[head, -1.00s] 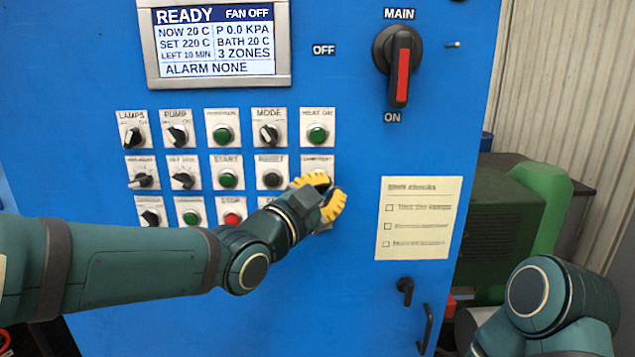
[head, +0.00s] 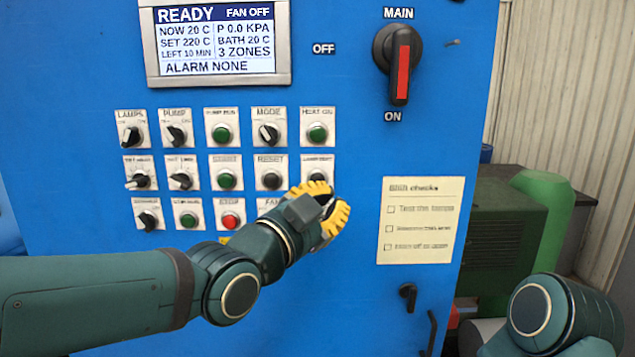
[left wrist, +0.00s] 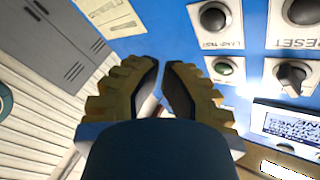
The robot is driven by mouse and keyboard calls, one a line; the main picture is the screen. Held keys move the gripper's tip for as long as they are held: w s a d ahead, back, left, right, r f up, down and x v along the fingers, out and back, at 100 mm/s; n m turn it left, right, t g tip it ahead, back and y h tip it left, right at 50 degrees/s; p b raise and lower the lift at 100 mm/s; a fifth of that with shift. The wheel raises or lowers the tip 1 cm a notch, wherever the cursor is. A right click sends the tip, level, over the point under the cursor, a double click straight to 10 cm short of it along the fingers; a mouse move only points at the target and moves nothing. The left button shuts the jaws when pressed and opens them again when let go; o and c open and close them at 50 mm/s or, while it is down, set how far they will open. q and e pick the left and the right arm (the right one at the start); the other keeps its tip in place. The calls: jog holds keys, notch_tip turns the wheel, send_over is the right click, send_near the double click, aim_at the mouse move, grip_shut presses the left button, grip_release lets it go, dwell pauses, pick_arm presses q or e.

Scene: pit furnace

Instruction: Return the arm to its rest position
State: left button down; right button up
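My left arm comes in from the left in the head view. Its yellow-fingered gripper (head: 327,208) is in front of the panel's lower right, below the lamp test button (head: 317,178) and apart from it as far as I can tell. In the left wrist view the two fingers (left wrist: 161,68) are nearly together, with a narrow gap and nothing held between them. My right arm's rounded link (head: 565,315) shows at the bottom right; its gripper is out of view.
The blue panel (head: 345,300) carries rows of buttons and knobs, a display (head: 215,40) reading READY and a red-marked main switch (head: 400,65). A checklist (head: 420,220) is right of my gripper. A green machine (head: 500,235) stands behind at right. The lower panel is mostly bare.

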pick_arm(q)
jog(key=w+a+f+n+g+y, duration=0.1)
jog(key=a+f+n+g+y, duration=0.15)
jog(key=f, duration=0.75)
jog(key=w+a+f+n+g+y, duration=0.1)
jog(key=f+n, duration=0.2)
jog(key=f, duration=0.8)
jog(key=w+a+f+n+g+y, duration=0.1)
jog(key=f+n+g+y, duration=0.1)
jog(key=f, duration=0.8)
jog(key=s+a+f+n+g, duration=0.2)
jog(key=s+f, duration=0.4)
jog(key=f, duration=0.3)
jog(key=s+a+f+n+g+y, duration=0.1)
jog(key=s+a+f+n+g, duration=0.1)
jog(key=s+f, duration=0.4)
jog(key=s+a+f+n+g+y, duration=0.1)
jog(key=s+a+f+n+g, duration=0.2)
jog(key=s+f, duration=0.4)
notch_tip(320, 180, down, 5)
jog(key=shift+f+n+g, duration=0.1)
jog(key=shift+n+g, duration=0.55)
jog(key=shift+n, duration=0.3)
pick_arm(e)
jog(key=shift+s+a+g, duration=0.15)
jog(key=shift+s+g, duration=0.15)
jog(key=shift+s, duration=0.65)
jog(key=shift+a, duration=0.1)
